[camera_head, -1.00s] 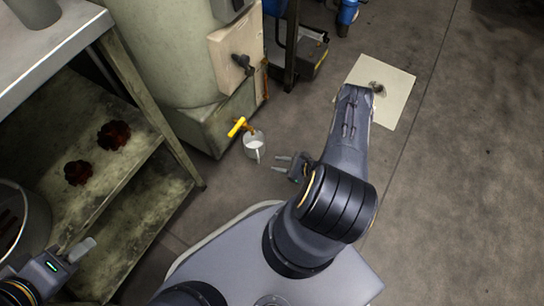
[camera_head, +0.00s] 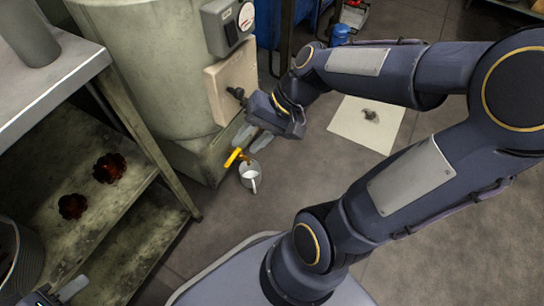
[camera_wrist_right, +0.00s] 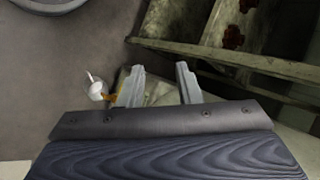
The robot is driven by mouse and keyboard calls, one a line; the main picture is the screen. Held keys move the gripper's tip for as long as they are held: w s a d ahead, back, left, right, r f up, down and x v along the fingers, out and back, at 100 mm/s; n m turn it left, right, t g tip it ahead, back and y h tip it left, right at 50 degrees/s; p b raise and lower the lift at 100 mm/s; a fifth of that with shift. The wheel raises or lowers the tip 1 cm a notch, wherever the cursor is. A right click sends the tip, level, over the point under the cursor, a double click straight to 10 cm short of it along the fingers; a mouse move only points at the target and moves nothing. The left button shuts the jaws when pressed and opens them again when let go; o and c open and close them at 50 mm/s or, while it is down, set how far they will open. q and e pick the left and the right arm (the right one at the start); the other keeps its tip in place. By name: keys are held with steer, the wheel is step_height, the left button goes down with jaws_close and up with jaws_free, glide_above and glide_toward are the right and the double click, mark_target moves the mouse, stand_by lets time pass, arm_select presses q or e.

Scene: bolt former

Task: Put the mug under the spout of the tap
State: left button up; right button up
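The white mug (camera_head: 250,177) stands upright on the floor close below the tap (camera_head: 243,157), which has a yellow handle and an orange-brown spout. The spout end overlaps the mug's far rim in the head view; exact alignment is hard to tell. In the right wrist view the mug (camera_wrist_right: 96,91) and tap (camera_wrist_right: 109,97) lie left of the fingers. My right gripper (camera_head: 254,139) is above the tap and mug, apart from the mug. Its fingers (camera_wrist_right: 158,86) are spread and empty. My left gripper (camera_head: 68,291) is at the lower left, mostly cut off.
The tap's large pale tank (camera_head: 150,70) stands behind it, with a panel and a grey box (camera_head: 228,27). A metal shelf (camera_head: 130,185) holding two dark red objects is at left. A pale square sheet (camera_head: 367,123) lies on the floor at right.

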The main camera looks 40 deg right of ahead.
steer(key=s+r+n+t+h, duration=0.1)
steer(key=s+n+t+h, duration=0.2)
steer(key=s, duration=0.4)
steer(key=shift+s+a+r+n, duration=0.15)
steer(key=shift+s+r+n, duration=0.25)
steer(key=shift+n, duration=0.4)
